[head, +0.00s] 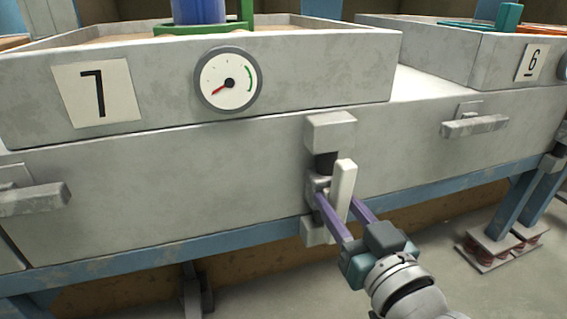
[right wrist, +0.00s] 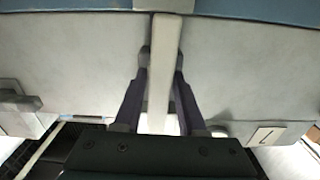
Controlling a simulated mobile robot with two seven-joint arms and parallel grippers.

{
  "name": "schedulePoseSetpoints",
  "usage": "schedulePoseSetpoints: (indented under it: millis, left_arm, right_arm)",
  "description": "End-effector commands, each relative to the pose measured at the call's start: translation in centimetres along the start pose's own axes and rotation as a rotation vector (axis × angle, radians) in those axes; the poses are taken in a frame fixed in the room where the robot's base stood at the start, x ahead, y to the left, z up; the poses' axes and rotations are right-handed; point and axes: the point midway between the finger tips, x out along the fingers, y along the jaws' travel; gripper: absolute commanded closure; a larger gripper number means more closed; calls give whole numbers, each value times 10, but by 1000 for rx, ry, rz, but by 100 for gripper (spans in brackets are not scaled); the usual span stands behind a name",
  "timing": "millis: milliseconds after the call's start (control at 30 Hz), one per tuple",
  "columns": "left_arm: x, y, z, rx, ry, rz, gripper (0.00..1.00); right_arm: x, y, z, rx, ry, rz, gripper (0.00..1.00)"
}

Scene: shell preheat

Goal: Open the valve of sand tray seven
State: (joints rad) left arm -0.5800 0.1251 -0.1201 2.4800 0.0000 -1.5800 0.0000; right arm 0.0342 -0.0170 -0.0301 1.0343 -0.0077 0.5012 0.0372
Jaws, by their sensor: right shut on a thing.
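Sand tray seven (head: 200,105) is the grey tray at the left in the head view, marked with a "7" plate (head: 97,92). Its round gauge (head: 229,80) has a red needle pointing low left, away from a green arc at the right. The valve's pale lever (head: 343,178) sticks up, nearly upright, in front of the grey valve body (head: 330,133) below the tray. My right gripper (head: 338,204) is shut on the lever, with a purple finger on each side. In the right wrist view the lever (right wrist: 164,70) runs between the fingers (right wrist: 161,88). My left gripper is not in view.
Tray six (head: 440,48), with its "6" plate (head: 532,62), stands at the right. Grey handles (head: 475,125) (head: 30,199) stick out from the front panel on both sides of the valve. A blue frame rail (head: 150,262) runs below.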

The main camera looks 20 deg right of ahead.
Motion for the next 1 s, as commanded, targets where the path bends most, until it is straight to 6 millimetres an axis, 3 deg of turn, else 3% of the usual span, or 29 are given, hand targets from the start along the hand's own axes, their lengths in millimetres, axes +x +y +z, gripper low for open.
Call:
schedulePoseSetpoints:
  millis: [667,700,867,1000]
  left_arm:
    - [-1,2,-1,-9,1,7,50]
    - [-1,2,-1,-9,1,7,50]
    - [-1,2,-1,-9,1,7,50]
    - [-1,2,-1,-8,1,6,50]
  right_arm:
    - [0,0,-1,-68,3,-1,100]
    - [0,0,-1,-68,3,-1,58]
    - [0,0,0,-66,2,-1,40]
    - [0,0,0,-64,1,0,40]
